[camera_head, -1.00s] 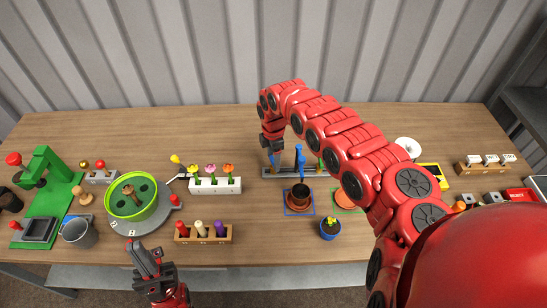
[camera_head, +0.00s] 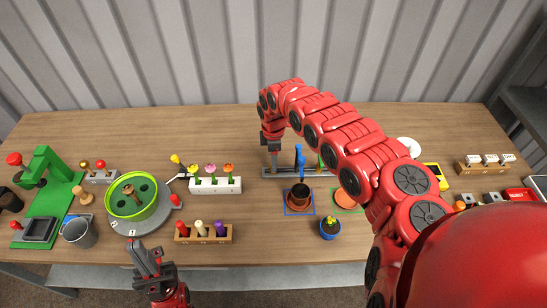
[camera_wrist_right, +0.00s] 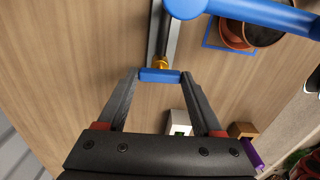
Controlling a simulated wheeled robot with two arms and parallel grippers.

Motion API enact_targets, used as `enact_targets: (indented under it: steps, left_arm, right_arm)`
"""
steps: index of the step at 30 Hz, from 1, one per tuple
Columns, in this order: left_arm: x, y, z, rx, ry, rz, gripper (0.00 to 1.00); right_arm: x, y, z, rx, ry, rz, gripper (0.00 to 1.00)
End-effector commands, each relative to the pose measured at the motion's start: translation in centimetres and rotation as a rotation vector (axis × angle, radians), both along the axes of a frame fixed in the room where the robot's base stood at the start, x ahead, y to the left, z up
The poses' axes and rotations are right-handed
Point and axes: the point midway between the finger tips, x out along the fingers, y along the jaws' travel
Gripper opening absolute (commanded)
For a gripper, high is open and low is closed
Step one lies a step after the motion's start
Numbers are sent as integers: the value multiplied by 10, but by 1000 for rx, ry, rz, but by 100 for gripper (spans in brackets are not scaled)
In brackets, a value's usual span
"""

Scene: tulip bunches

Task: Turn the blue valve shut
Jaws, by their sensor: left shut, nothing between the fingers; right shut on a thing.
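The blue valve's handle (camera_wrist_right: 160,75) is a short blue bar in the right wrist view, on a brass fitting (camera_wrist_right: 160,62) at the end of a grey rail. My right gripper (camera_wrist_right: 161,80) is shut on this bar, with one fingertip at each end of it. In the head view my right gripper (camera_head: 272,143) points down at the left end of the grey rail (camera_head: 283,175), and the handle is mostly hidden there. My left gripper (camera_head: 147,254) is shut and empty in front of the table's front edge.
A blue spout (camera_head: 299,158) rises from the rail beside my right gripper, above a dark pot (camera_head: 300,192) on a blue-outlined square. A white holder with tulips (camera_head: 215,185) stands to the left. A small blue pot (camera_head: 330,228) stands nearer the front. Bare wood lies left of the rail.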

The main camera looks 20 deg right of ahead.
Motion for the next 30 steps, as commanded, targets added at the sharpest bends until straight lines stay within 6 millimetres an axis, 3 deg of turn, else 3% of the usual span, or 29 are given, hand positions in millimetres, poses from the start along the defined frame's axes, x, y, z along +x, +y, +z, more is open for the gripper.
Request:
enact_targets:
  steps: [1,2,6,15,20,23,30]
  left_arm:
    - [0,0,0,0,0,0,0]
    - [0,0,0,0,0,0,0]
    - [0,0,0,0,0,0,0]
    - [0,0,0,0,0,0,0]
    - [0,0,-3,0,0,0,0]
    - [0,0,-7,0,0,0,0]
    - [0,0,-24,0,0,0,0]
  right_arm:
    - [2,0,2,0,-6,0,12]
    - [2,0,1,0,-6,0,73]
    - [1,0,1,-1,-4,0,98]
    - [1,0,1,0,-2,0,98]
    - [1,-1,14,-1,-4,1,98]
    - [1,-3,32,-6,-3,0,98]
    - [2,-1,95,-2,-8,1,98]
